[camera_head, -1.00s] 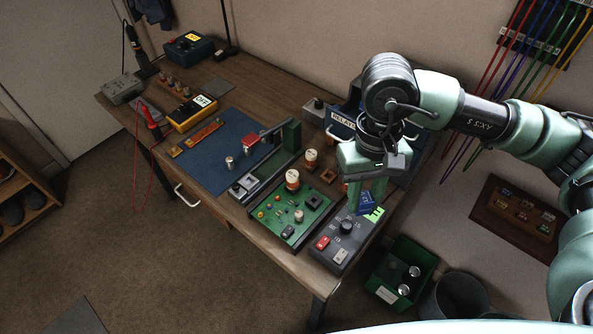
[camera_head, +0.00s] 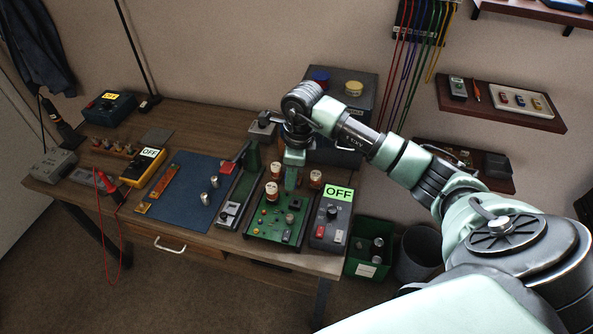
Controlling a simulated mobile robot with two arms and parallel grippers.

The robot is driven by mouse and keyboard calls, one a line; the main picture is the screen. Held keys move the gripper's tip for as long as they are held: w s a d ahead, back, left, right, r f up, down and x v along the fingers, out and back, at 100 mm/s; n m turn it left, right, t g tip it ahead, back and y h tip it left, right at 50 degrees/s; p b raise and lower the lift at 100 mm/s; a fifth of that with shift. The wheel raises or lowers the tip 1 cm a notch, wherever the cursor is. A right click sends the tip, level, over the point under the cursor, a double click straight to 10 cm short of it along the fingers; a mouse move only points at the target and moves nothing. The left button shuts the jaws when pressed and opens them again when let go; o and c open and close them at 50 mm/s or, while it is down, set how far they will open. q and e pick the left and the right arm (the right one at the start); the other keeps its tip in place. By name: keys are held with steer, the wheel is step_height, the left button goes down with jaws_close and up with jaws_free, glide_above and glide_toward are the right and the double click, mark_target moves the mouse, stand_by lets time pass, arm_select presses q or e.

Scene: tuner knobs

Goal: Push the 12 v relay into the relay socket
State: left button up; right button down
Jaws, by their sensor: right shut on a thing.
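My right gripper (camera_head: 292,184) points down over the back of the green circuit board (camera_head: 262,228), among the tubes. It is shut on the 12 v relay, which was a blue block in its fingers a second ago; the relay itself is now hardly visible there. The dark square relay socket (camera_head: 294,204) appears on the board just below the fingertips. I cannot tell whether the relay touches anything. My left gripper is not in view.
White-topped tubes (camera_head: 271,189) stand close left of the fingers, and another tube (camera_head: 315,178) stands to the right. A grey control box (camera_head: 330,222) with an OFF sign is right of the board. A blue mat (camera_head: 190,190) lies left.

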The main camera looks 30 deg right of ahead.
steer(key=shift+d+f+m, duration=0.55)
steer(key=shift+d+m, duration=0.15)
steer(key=shift+m, duration=0.3)
steer(key=shift+f, duration=0.35)
step_height(320, 180, down, 5)
steer(key=b, duration=0.3)
steer(key=shift+r, duration=0.2)
steer(key=shift+d+f+b, duration=0.1)
steer(key=shift+f+b, duration=0.45)
steer(key=shift+b, duration=0.15)
arm_select(q)
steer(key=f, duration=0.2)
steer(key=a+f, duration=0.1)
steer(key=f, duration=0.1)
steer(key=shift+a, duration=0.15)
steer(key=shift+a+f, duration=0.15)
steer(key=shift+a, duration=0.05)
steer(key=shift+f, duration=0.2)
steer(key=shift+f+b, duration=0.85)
steer(key=shift+b, duration=0.25)
arm_select(e)
steer(key=shift+f, duration=0.75)
